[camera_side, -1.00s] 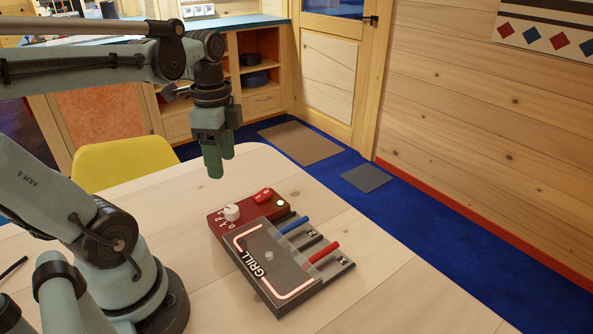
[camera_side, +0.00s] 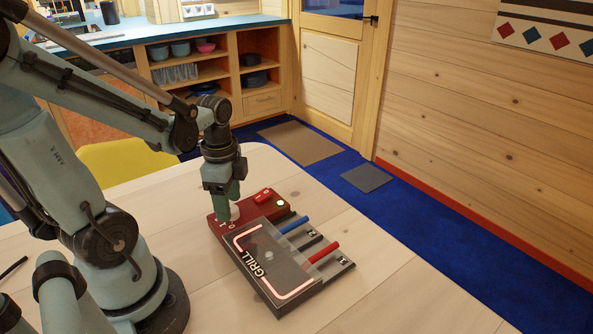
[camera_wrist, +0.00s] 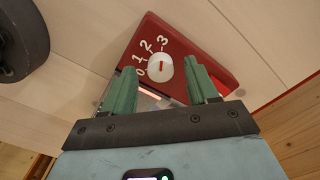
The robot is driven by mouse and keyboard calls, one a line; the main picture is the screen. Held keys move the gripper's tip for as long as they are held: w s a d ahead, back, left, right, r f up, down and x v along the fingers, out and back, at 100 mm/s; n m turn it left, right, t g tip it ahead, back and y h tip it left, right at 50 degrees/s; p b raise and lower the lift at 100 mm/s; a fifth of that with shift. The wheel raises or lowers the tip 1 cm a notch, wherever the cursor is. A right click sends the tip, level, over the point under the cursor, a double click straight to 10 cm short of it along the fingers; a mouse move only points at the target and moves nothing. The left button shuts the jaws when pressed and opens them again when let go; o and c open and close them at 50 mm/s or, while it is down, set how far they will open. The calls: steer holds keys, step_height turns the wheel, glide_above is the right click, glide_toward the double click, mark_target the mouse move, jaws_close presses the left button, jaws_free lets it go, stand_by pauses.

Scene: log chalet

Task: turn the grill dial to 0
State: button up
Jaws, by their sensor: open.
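The grill unit has a red control panel (camera_side: 249,206) at its far left edge and a dark plate marked GRILL (camera_side: 262,258). The white round dial (camera_wrist: 160,68) sits on the red panel with the numbers 0, 1, 2 and 3 beside it. Its red mark appears to point toward the 3. My gripper (camera_side: 229,212) is low over the panel in the side view and mostly hides the dial there. In the wrist view my open green fingers (camera_wrist: 163,80) stand on either side of the dial; contact is not clear.
A red switch (camera_side: 263,196) and a lit lamp (camera_side: 281,203) are on the same panel. A blue-handled lever (camera_side: 295,225) and a red-handled lever (camera_side: 324,252) are on the grill's right side. The pale wooden table (camera_side: 390,285) is clear right of the grill.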

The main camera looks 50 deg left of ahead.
steer(key=shift+f, duration=0.65)
steer(key=shift+c, duration=0.3)
steer(key=c, duration=1)
